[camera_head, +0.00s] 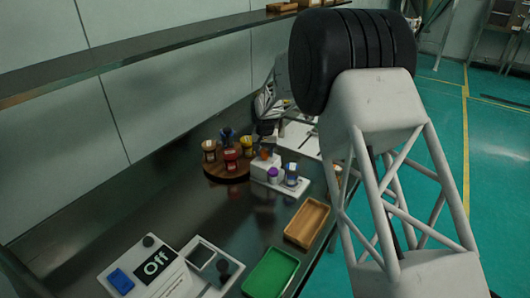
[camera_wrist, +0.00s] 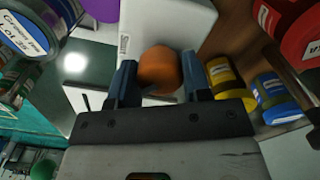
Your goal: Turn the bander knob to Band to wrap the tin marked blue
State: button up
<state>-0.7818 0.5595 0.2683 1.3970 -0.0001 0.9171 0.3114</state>
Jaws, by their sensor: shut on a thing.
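In the wrist view my gripper (camera_wrist: 157,72) is shut on a round orange knob (camera_wrist: 158,70), with one dark blue finger on each side. The knob sits against a white block, which I take to be the bander (camera_wrist: 140,25). In the head view the orange knob (camera_head: 265,154) shows on the white unit (camera_head: 258,172). A tin with a blue-and-white label (camera_head: 291,172) stands on this unit, beside a purple part (camera_head: 272,173). A blue-labelled tin (camera_wrist: 28,32) also shows at the wrist view's upper left. Knob markings are not readable.
A round wooden stand (camera_head: 228,174) holds several coloured tins left of the unit. A wooden tray (camera_head: 307,222), a green tray (camera_head: 270,274) and a panel reading Off (camera_head: 156,264) lie nearer. A shelf (camera_head: 130,53) runs above the bench.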

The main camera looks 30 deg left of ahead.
aim_at(265, 151)
jog(key=n, duration=0.3)
jog(key=shift+n, duration=0.4)
jog(key=n, duration=0.3)
jog(key=shift+n, duration=0.3)
jog(key=n, duration=0.6)
jog(key=shift+n, duration=0.3)
jog(key=o, duration=0.9)
jog(key=shift+r, duration=0.1)
jog(key=shift+r, duration=3.85)
